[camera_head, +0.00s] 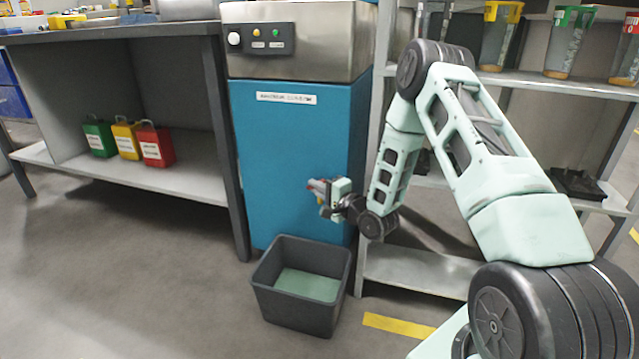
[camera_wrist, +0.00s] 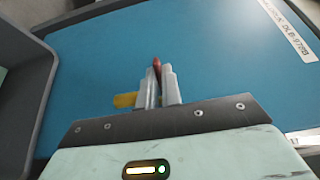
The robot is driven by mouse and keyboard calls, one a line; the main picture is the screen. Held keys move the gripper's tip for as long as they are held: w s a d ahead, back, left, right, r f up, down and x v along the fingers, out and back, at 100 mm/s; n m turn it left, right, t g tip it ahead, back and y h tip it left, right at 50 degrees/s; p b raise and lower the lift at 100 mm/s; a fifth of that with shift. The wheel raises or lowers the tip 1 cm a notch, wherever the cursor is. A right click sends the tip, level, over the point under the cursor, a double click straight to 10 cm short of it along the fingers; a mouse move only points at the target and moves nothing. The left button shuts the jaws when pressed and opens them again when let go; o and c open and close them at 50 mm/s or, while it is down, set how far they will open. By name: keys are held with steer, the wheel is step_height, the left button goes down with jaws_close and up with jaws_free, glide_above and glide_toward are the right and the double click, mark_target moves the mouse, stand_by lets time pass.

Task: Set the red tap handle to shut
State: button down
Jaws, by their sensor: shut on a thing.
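The red tap handle (camera_wrist: 156,63) shows in the wrist view as a small red tip between my gripper's two fingers; the fingers hide most of it. A yellow brass-coloured part (camera_wrist: 125,100), seemingly of the tap, sticks out to the left of the fingers. My gripper (camera_wrist: 160,85) is shut on the handle, in front of the blue cabinet front. In the head view my gripper (camera_head: 322,192) is at the lower right of the blue cabinet (camera_head: 290,150), with a bit of red at its tip. The handle's exact angle cannot be told.
A dark grey bin (camera_head: 265,300) with a greenish inside stands on the floor below my gripper. A workbench (camera_head: 120,40) with green, yellow and red cans on its lower shelf is at left. Metal shelving (camera_head: 420,268) stands right behind my arm. The floor at front left is clear.

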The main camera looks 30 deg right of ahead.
mark_target(313, 176)
steer(key=m+h, duration=0.1)
steer(key=h, duration=0.1)
steer(key=m+h+p, duration=0.1)
steer(key=h, duration=0.1)
steer(key=w+m+h+p, duration=0.1)
steer(key=h, duration=0.1)
steer(key=shift+a+r+m, duration=0.1)
steer(key=shift+a+m, duration=0.25)
steer(key=shift+m, duration=0.05)
steer(key=m+g+h+p, duration=0.1)
steer(key=h, duration=0.1)
steer(key=w+m+h+p, duration=0.1)
steer(key=m+h, duration=0.1)
steer(key=h, duration=0.1)
steer(key=shift+w+a+m+g, duration=0.1)
steer(key=shift+w+m+g, duration=0.1)
steer(key=shift+m+g, duration=0.15)
steer(key=shift+w+d+m+g+h+p, duration=0.1)
steer(key=shift+w+m+g+h+p, duration=0.2)
steer(key=shift+m+g+h, duration=0.65)
steer(key=shift+w+d+m+g+h+p, duration=0.15)
steer(key=shift+w+m+g+h+p, duration=0.1)
steer(key=shift+m+g+h, duration=0.75)
steer(key=shift+w+d+m+g+h+p, duration=0.1)
steer(key=shift+w+m+g+h+p, duration=0.3)
steer(key=shift+h, duration=0.85)
steer(key=shift+g, duration=0.3)
steer(key=c, duration=1.9)
jaws_free()
